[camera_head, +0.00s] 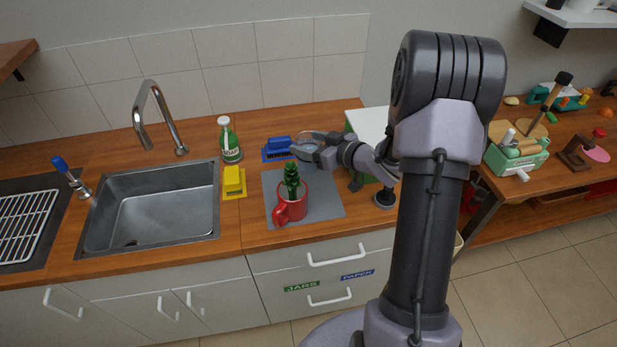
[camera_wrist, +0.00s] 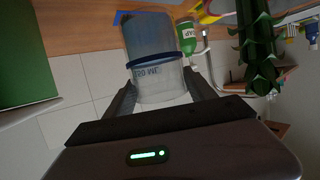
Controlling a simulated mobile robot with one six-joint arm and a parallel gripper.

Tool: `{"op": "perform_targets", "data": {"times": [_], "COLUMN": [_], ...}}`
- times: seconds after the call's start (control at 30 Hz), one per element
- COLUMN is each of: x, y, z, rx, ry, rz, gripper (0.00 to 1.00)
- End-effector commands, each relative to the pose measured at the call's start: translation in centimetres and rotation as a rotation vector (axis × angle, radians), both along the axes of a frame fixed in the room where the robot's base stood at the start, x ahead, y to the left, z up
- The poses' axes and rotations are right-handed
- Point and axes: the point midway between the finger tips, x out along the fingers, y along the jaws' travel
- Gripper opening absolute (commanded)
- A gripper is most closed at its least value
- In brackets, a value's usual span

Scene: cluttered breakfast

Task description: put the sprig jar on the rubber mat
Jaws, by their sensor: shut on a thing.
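My gripper (camera_head: 322,152) is shut on a clear glass jar (camera_head: 309,141), held tilted at the back edge of the grey mat (camera_head: 331,208). In the wrist view the jar (camera_wrist: 152,50) has a blue band and faint lettering, and sits between both fingers. I see no sprig in it. The sprig also shows at the upper right of the wrist view (camera_wrist: 256,50). I cannot tell whether the jar touches anything below.
A blue sponge or brush (camera_head: 278,144) on a blue pad lies just left of the jar. The mat's right half is clear. A green-sided box (camera_head: 368,128) is behind my wrist.

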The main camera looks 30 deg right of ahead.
Motion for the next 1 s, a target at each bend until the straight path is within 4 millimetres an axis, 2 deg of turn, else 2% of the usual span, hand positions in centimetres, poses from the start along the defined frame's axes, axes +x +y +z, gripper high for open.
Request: {"op": "perform_targets", "data": {"times": [0.03,0.37,0.73,0.77,0.8,1.0], "x": [0.0,0.1,0.1,0.1,0.1,0.1], "y": [0.0,0.1,0.1,0.1,0.1,0.1], "z": [-2.0,-7.4,-7.8,-7.7,-7.7,-7.7], "rx": [0.002,-0.001,-0.002,-0.002,-0.002,-0.002], "ry": [0.002,0.001,-0.002,0.0,0.0,0.0], "rz": [0.0,-0.001,-0.001,-0.002,-0.002,-0.002], "gripper": [0.0,0.0,0.0,0.7,0.73,0.73]}}
